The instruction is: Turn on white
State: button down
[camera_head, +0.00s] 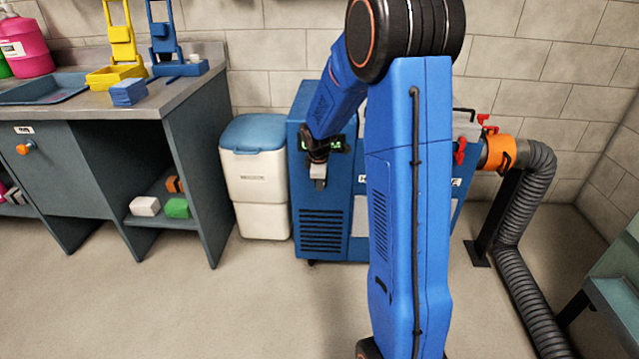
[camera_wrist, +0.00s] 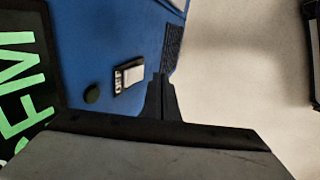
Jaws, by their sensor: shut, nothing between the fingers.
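A blue machine (camera_head: 322,215) stands against the back wall. Its front also fills the left of the wrist view (camera_wrist: 105,35). On it, the wrist view shows a white rocker-like switch (camera_wrist: 133,75) in a dark frame with a small label. A dark green round lamp or button (camera_wrist: 92,94) sits beside it. My gripper (camera_head: 319,186) is in front of the machine, shut and empty. In the wrist view its fingertips (camera_wrist: 161,78) appear just right of the white switch. I cannot tell whether they touch the panel. In the head view the switch is hidden.
A dark display (camera_wrist: 22,70) with green letters is left in the wrist view. A white bin with a blue lid (camera_head: 254,165) stands left of the machine. An orange collar (camera_head: 497,153) and grey hose (camera_head: 510,250) are right. A workbench (camera_head: 120,105) is left.

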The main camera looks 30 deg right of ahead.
jog(key=shift+w+d+f, duration=0.1)
jog(key=shift+w+d, duration=0.45)
jog(key=shift+w, duration=0.25)
jog(key=shift+w, duration=0.1)
jog(key=shift+w+d+f, duration=0.1)
jog(key=shift+d, duration=0.05)
jog(key=shift+w, duration=0.1)
jog(key=shift+w+d+r, duration=0.1)
jog(key=shift+r, duration=0.85)
